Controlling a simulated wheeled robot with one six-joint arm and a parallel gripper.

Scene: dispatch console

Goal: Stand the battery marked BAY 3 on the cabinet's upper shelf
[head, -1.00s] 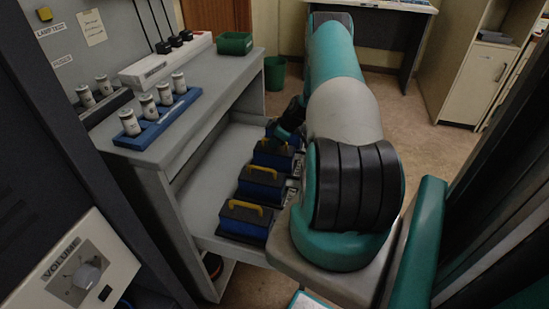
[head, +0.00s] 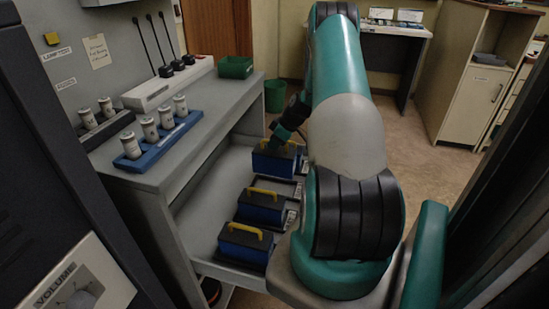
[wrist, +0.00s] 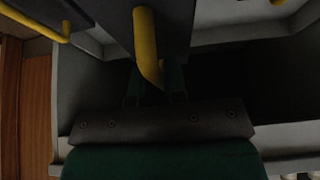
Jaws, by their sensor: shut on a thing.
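My gripper (head: 283,138) is shut on the yellow handle (wrist: 146,45) of a blue battery with a black top (head: 273,162). The battery hangs upright a little above the console's low shelf (head: 215,192), with an empty dark tray place below it. Two similar batteries stand nearer on that shelf: one in the middle (head: 262,207) and one at the front (head: 245,244). Small labels lie beside them, but no bay number is readable. A pale cabinet (head: 476,105) with an open upper part and a door below stands at the back right.
A desk (head: 398,32) stands at the back. Brown floor lies free before the cabinet. Dark panels edge both sides.

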